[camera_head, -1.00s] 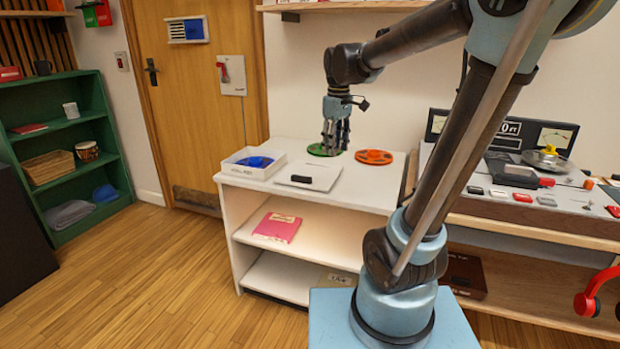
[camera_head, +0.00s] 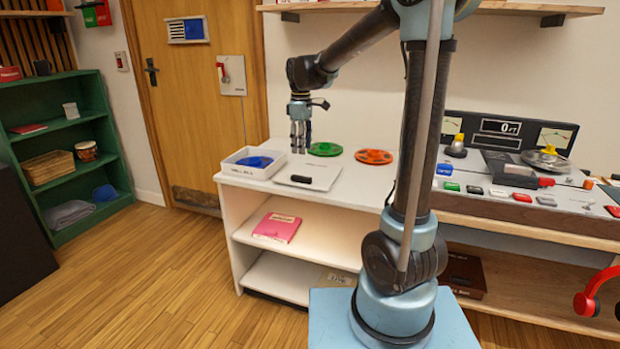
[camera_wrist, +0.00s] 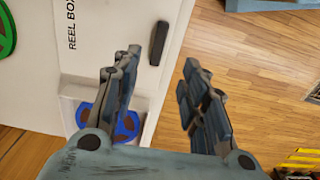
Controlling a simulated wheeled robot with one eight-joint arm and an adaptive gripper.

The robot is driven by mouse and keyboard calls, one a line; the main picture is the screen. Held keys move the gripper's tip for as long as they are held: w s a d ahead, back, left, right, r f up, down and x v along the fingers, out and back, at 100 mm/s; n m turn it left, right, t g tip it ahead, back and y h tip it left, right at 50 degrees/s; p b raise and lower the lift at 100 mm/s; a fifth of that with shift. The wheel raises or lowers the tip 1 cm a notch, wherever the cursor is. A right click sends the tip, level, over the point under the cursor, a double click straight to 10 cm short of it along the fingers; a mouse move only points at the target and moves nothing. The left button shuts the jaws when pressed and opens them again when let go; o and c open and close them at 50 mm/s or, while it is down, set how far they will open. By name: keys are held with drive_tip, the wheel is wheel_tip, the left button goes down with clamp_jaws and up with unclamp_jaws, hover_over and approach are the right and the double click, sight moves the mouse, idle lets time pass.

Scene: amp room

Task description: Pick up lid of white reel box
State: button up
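The white lid (camera_head: 318,174) lies flat on the white shelf unit's top, with a small black handle (camera_head: 301,179). In the wrist view the lid (camera_wrist: 112,45) shows "REEL BOX" lettering and the handle (camera_wrist: 158,43) near its edge. The open white reel box (camera_head: 233,171) stands to its left with a blue reel (camera_head: 255,162) inside; the blue reel (camera_wrist: 84,116) is partly hidden by a finger in the wrist view. My gripper (camera_head: 300,150) points down above the back of the lid, apart from it. Its fingers (camera_wrist: 162,60) are spread, with nothing between them.
A green reel (camera_head: 325,149) and an orange reel (camera_head: 374,156) lie behind and right of the lid. A pink box (camera_head: 277,227) is on the shelf below. A control desk (camera_head: 520,200) stands to the right, a door (camera_head: 190,100) behind left.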

hover_over(301, 176)
drive_tip(key=f, duration=0.7)
drive_tip(key=shift+s+d, duration=0.15)
drive_tip(key=shift+s, duration=0.05)
drive_tip(key=shift+w+f, duration=0.15)
drive_tip(key=shift+f, duration=2.4)
clamp_jaws()
